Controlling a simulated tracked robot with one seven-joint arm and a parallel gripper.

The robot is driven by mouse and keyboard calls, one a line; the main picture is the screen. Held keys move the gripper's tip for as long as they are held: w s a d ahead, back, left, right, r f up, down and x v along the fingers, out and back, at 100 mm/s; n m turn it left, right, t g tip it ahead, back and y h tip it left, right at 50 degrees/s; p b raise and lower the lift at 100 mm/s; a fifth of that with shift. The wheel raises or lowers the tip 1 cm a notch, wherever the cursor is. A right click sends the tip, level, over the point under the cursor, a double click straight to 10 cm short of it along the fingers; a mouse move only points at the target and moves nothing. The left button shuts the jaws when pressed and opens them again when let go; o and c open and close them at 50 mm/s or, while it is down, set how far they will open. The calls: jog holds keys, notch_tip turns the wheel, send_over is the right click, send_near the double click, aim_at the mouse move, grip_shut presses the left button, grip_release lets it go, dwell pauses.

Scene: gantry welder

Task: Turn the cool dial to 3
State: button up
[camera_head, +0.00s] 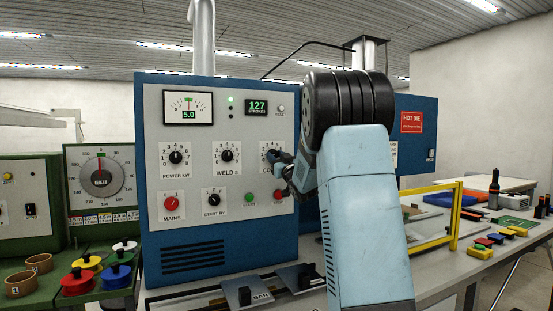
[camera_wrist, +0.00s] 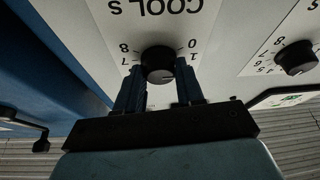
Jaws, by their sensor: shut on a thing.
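The cool dial is a black round knob (camera_wrist: 158,60) on a white panel. In the wrist view its label "COOL s" is upside down, with 0 and 1 visible on the right and 7 and 8 on the left. The numbers on the near side are hidden by my gripper, and I cannot read the pointer surely. My gripper (camera_wrist: 160,86) has a finger on each side of the knob and is shut on it. In the head view my gripper (camera_head: 282,166) is at the panel's right side, covering much of the dial and its label.
A yellow frame (camera_head: 455,215) stands right of my arm.

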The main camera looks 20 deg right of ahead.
jog(key=shift+m+h, duration=0.4)
jog(key=shift+m, duration=0.1)
jog(key=m+h, duration=0.2)
jog(key=m, duration=0.2)
jog(key=m+h, duration=0.2)
jog(key=m, duration=0.2)
jog(key=shift+a, duration=0.2)
jog(key=m+g+h, duration=0.1)
jog(key=m, duration=0.2)
jog(key=m+g+h, duration=0.1)
jog(key=m+h, duration=0.1)
jog(key=m, duration=0.2)
jog(key=shift+r+m+g, duration=0.15)
jog(key=shift+m+g, duration=0.15)
jog(key=o, duration=1)
jog(key=shift+o, duration=0.2)
jog(key=v, duration=1.4)
jog(key=shift+w+a, duration=0.1)
jog(key=shift+a, duration=0.05)
